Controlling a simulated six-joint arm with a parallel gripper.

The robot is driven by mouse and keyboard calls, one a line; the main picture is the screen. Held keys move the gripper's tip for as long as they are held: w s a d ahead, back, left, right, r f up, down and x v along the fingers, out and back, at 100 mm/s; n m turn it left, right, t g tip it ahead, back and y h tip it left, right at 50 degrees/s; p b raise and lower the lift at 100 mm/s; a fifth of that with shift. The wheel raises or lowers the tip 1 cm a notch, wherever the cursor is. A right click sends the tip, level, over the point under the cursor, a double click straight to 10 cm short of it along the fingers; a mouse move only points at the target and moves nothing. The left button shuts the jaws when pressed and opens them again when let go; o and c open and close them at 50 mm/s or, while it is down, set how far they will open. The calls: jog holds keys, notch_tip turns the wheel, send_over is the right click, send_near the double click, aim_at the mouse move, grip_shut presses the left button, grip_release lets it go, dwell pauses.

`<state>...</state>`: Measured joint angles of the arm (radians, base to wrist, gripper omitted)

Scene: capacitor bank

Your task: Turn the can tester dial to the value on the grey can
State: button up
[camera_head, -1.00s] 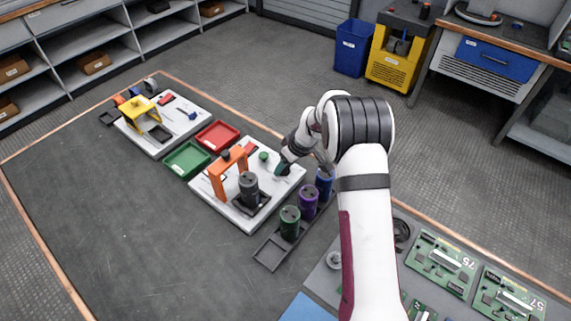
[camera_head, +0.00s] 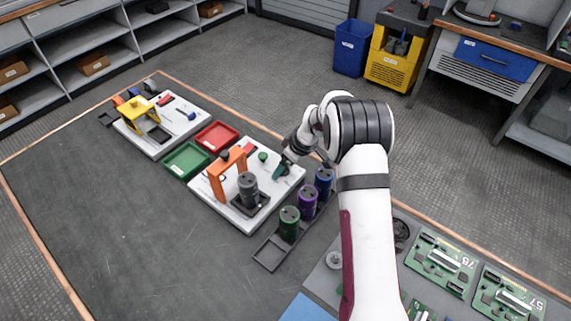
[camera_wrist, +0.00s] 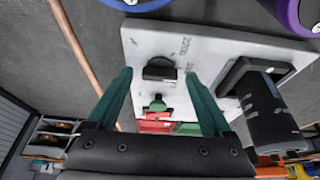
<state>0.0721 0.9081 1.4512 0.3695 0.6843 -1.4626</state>
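The grey can (camera_head: 248,186) stands upright on the black holder of the white tester board (camera_head: 229,212), by the orange frame. In the wrist view the can (camera_wrist: 272,118) is at the right; its print is too small to read. In the head view my gripper (camera_head: 281,172) is over the board's right part and hides the dial.
Green (camera_head: 289,224), purple (camera_head: 308,202) and blue (camera_head: 324,183) cans stand in a dark rack right of the board. The orange frame (camera_head: 216,180) rises beside the grey can. Red (camera_head: 217,135) and green (camera_head: 186,160) trays lie behind. The mat at left is clear.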

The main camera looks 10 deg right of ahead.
jog(key=v, duration=1.6)
jog(key=shift+w, duration=0.1)
jog(key=s+a+r+m+g, duration=0.1)
jog(key=s+a+r+m, duration=0.2)
jog(key=s, duration=0.7)
jog(key=s+a+r+m+g, duration=0.1)
jog(key=s+a+r+m, duration=0.2)
jog(key=s, duration=0.7)
jog(key=s+f+m+g+h, duration=0.1)
jog(key=s+m, duration=0.7)
jog(key=s, duration=0.8)
jog(key=shift+s+d+f+m, duration=0.15)
jog(key=shift+d+f+m, duration=0.25)
jog(key=shift+f, duration=0.35)
